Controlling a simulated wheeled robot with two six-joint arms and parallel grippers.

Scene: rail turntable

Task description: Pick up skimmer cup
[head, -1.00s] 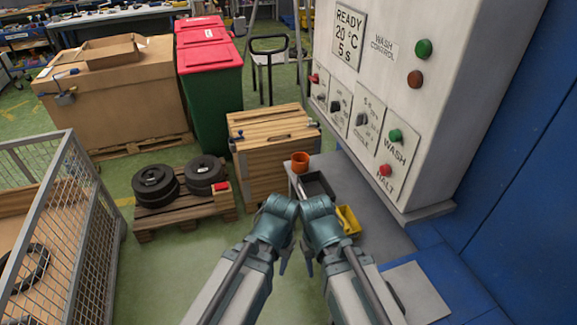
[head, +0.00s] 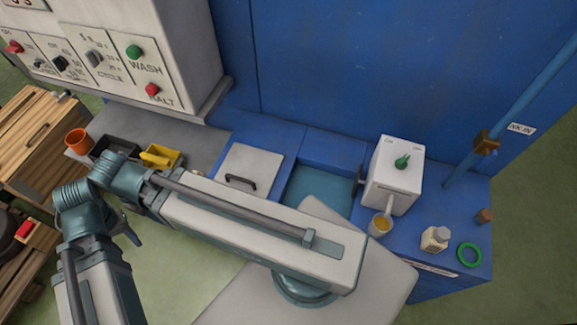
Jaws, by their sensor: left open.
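A small light cup with yellow-amber contents (head: 380,226) stands upright on the blue bench, right of centre. It sits just below the spout of a white box unit (head: 396,175) with a green knob. I take it to be the skimmer cup. My left gripper (head: 131,237) is at the lower left, with only a small dark finger part showing beside my arm. It is open, empty and far to the left of the cup. My right gripper is hidden; the long arm link crosses the middle.
A white bottle (head: 435,239), a green ring (head: 469,255) and a brown cork-like piece (head: 485,216) stand right of the cup. A blue basin (head: 321,188) and a handled lid (head: 250,170) lie left. An orange cup (head: 77,141) and yellow bin (head: 161,156) are farther left.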

